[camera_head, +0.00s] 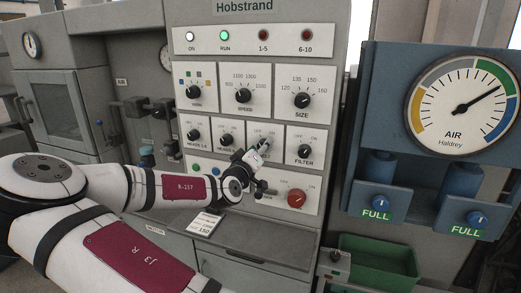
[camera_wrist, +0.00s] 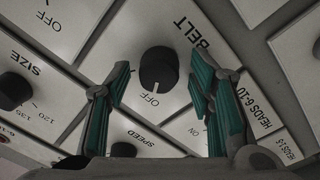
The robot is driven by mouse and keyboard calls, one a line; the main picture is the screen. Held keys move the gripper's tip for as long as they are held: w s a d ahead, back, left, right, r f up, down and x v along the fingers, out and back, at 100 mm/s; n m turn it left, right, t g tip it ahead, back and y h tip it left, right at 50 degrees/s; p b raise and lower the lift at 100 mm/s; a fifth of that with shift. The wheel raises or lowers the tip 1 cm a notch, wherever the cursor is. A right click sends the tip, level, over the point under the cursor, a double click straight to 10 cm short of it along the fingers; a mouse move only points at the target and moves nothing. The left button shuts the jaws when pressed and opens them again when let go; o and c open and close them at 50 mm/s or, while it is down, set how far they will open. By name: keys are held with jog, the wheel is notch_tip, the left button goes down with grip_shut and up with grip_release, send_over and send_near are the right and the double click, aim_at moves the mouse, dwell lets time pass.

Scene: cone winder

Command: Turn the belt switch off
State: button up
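The belt switch is a black round knob (camera_wrist: 158,68) on a white plate marked BELT, OFF and ON, in the middle of the wrist view. My gripper (camera_wrist: 158,108) is open, with one green-padded finger to either side of the knob and nothing held. I cannot tell whether the fingers touch the plate. In the head view my gripper (camera_head: 262,150) is at the belt plate and largely hides the knob.
The filter knob (camera_head: 305,151) is just right of my gripper, and the heads 6-10 knob (camera_head: 226,139) is to its left. A red knob (camera_head: 296,198) sits below. Speed (camera_head: 243,95) and size (camera_head: 302,100) knobs are above. The RUN lamp (camera_head: 224,36) is green.

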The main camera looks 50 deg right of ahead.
jog(key=v, duration=1.2)
jog(key=shift+f, duration=0.15)
dwell(0.6)
